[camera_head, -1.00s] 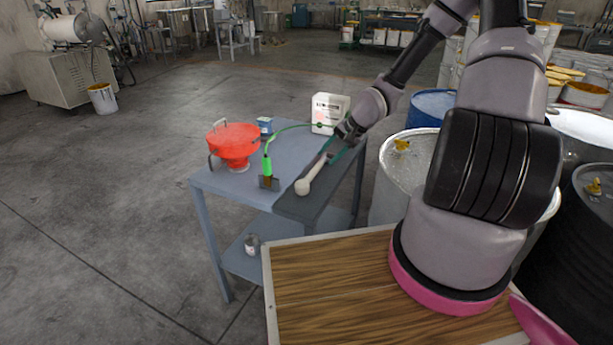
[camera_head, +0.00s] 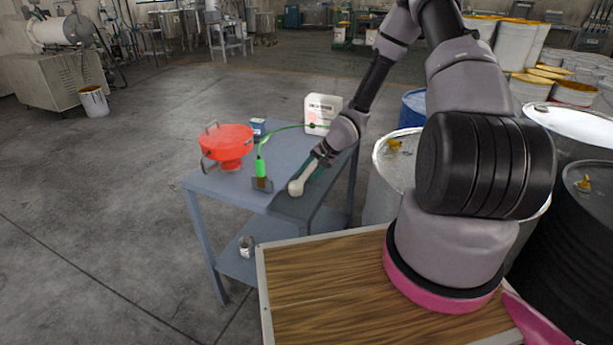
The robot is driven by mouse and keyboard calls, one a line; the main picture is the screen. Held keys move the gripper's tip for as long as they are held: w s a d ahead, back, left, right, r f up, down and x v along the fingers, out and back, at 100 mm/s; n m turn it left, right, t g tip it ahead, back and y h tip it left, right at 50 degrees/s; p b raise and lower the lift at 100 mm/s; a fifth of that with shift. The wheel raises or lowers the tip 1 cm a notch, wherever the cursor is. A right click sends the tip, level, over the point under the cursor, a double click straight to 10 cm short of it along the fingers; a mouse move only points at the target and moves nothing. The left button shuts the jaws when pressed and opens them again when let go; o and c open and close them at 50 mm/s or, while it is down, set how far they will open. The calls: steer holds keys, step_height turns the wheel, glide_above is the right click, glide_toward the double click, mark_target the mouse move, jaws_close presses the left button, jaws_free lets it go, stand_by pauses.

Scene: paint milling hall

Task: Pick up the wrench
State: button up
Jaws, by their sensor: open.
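A long tool with a pale rounded end (camera_head: 297,187) lies on the grey-blue table (camera_head: 228,187) near its front right edge. It is the likeliest wrench, but its shape is too small to be sure. My gripper (camera_head: 319,160) is open over the tool's handle, behind the pale end. The gripper hides part of the handle, and I cannot tell whether the fingers touch it.
Drums (camera_head: 398,155) stand close on the right.

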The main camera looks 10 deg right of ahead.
jaws_close()
